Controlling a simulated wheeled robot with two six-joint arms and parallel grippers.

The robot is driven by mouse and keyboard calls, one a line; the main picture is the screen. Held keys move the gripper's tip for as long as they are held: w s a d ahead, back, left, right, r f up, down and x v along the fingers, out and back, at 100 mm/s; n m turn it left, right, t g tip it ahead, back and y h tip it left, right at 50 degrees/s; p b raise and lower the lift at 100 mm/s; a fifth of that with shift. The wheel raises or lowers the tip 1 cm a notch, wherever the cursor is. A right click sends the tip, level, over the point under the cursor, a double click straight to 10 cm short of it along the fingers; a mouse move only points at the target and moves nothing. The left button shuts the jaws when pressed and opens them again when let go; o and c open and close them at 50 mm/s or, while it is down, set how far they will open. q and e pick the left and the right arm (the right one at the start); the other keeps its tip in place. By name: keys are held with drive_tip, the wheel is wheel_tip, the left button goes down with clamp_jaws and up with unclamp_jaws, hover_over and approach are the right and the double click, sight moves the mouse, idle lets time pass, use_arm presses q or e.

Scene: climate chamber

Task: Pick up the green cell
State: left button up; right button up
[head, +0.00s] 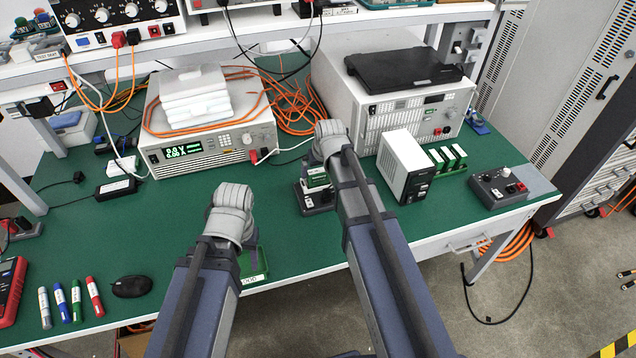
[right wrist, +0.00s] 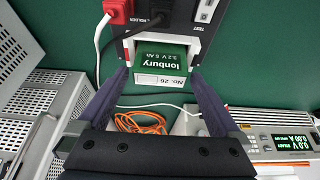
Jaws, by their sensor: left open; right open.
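The green cell (right wrist: 162,58), labelled Ionbury 3.2V 5Ah with a white "No. 26" strip, sits in the slot of a dark test holder (right wrist: 183,14). In the head view the cell (head: 316,177) shows in the holder (head: 318,203), partly behind my right arm. My right gripper (right wrist: 160,76) is open, with one finger on each side of the cell's near end and gaps showing. My left gripper (head: 234,235) is over the front of the bench; its fingers are mostly hidden by its own arm.
A green tray (head: 262,279) with a white label lies beside my left arm. A control box (head: 497,188) is at the right. Markers (head: 76,301) and a mouse (head: 131,286) lie front left.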

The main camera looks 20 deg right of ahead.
sight(318, 170)
use_arm(q)
wheel_tip(318, 170, down, 2)
drive_tip(key=shift+f+b, duration=0.2)
drive_tip(key=shift+b, duration=0.5)
use_arm(e)
drive_tip(key=x, duration=0.2)
drive_tip(key=shift+w+f, duration=0.15)
drive_tip(key=shift+f, duration=0.1)
use_arm(q)
drive_tip(key=shift+r, duration=0.1)
use_arm(e)
drive_tip(key=shift+r, duration=0.1)
drive_tip(key=c, duration=1.4)
use_arm(q)
drive_tip(key=shift+r, duration=0.1)
use_arm(e)
drive_tip(key=shift+o, duration=0.2)
drive_tip(key=shift+r, duration=0.1)
use_arm(q)
wheel_tip(318, 170, up, 10)
drive_tip(key=p, duration=1)
use_arm(e)
wheel_tip(318, 170, up, 10)
drive_tip(key=shift+f, duration=0.1)
